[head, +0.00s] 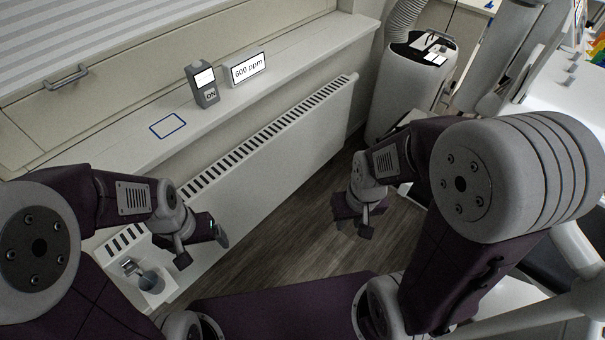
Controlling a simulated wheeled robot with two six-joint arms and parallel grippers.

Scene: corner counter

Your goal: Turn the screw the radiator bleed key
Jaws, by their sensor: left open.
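A white radiator (275,150) with a slotted top runs along the wall under the sill. At its near left end is a small metallic piece (131,267), perhaps the bleed key or screw; it is too small to tell which. A grey cup-shaped piece (151,281) is beside it on a white surface. My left gripper (202,247) is open and empty, to the right of these pieces and apart from them. My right gripper (354,220) hangs over the floor, away from the radiator; its finger gap is unclear.
The sill (225,125) bears a grey device (203,86) reading "ON", a "600 ppm" display (247,69) and an empty blue-outlined square (167,126). A white cylindrical unit with a hose (408,85) stands beyond the radiator. The wooden floor (300,240) between my arms is clear.

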